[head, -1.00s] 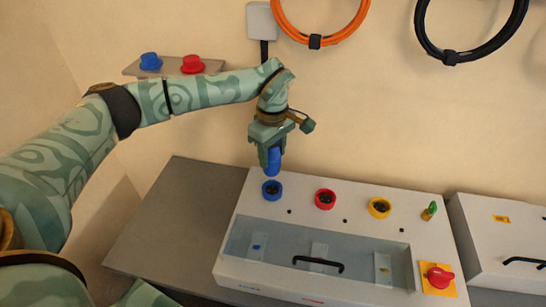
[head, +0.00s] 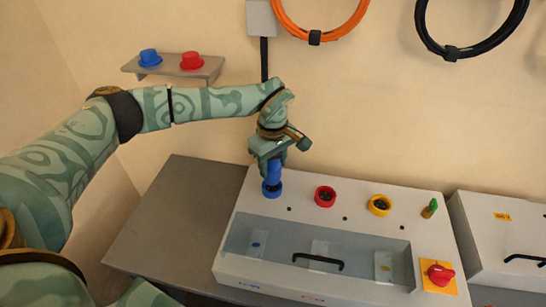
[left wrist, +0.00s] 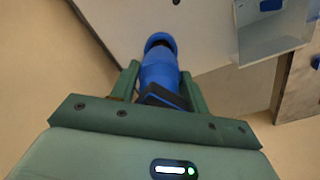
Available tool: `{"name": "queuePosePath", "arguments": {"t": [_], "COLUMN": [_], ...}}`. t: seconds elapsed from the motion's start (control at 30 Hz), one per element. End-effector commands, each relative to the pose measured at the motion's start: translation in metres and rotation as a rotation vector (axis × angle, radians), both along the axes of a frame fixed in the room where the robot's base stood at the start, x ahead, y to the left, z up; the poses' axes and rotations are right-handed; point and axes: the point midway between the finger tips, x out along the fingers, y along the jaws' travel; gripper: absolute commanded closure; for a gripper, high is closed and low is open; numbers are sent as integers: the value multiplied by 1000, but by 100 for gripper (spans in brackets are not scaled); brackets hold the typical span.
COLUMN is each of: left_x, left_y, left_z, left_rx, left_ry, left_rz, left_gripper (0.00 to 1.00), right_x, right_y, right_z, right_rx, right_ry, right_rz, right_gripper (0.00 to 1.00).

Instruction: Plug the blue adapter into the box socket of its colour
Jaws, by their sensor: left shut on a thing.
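My left gripper (head: 271,165) is shut on the blue adapter (head: 272,176), which points down. The adapter's lower end meets the blue socket (head: 272,190) at the left of the white box's top; how deep it sits I cannot tell. In the left wrist view my left gripper's fingers (left wrist: 157,85) hold the blue adapter (left wrist: 159,73) from both sides, with the blue socket ring (left wrist: 160,40) at its far end. The red socket (head: 325,196) and the yellow socket (head: 379,205) stand empty to the right. My right gripper is out of view.
The white box (head: 320,225) has a clear-covered recess with a black handle (head: 318,262), a green switch (head: 430,208) and a red knob (head: 440,275). A shelf (head: 205,72) with blue and red caps hangs behind my left arm. The grey table is bare at left.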

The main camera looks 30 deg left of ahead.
Motion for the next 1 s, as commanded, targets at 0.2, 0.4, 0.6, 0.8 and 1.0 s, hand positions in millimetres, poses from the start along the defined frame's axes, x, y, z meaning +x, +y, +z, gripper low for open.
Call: {"name": "queuePosePath", "arguments": {"t": [0.2, 0.4, 0.6, 0.8, 1.0], "left_x": [0, 0, 0, 0, 1], "left_y": [0, 0, 0, 0, 0], "left_z": [-10, -11, -11, -10, -9], "left_rx": [0, 0, 0, 0, 0], "left_ry": [0, -1, -1, -1, -2], "left_rz": [1, 1, 0, 0, 0], "left_gripper": [86, 86, 86, 86, 86], "right_x": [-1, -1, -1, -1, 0], "right_y": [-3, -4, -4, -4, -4], "right_z": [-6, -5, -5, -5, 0], "right_rx": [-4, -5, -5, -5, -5], "right_ry": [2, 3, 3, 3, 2], "right_rz": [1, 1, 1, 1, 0], "right_gripper": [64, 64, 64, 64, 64]}}
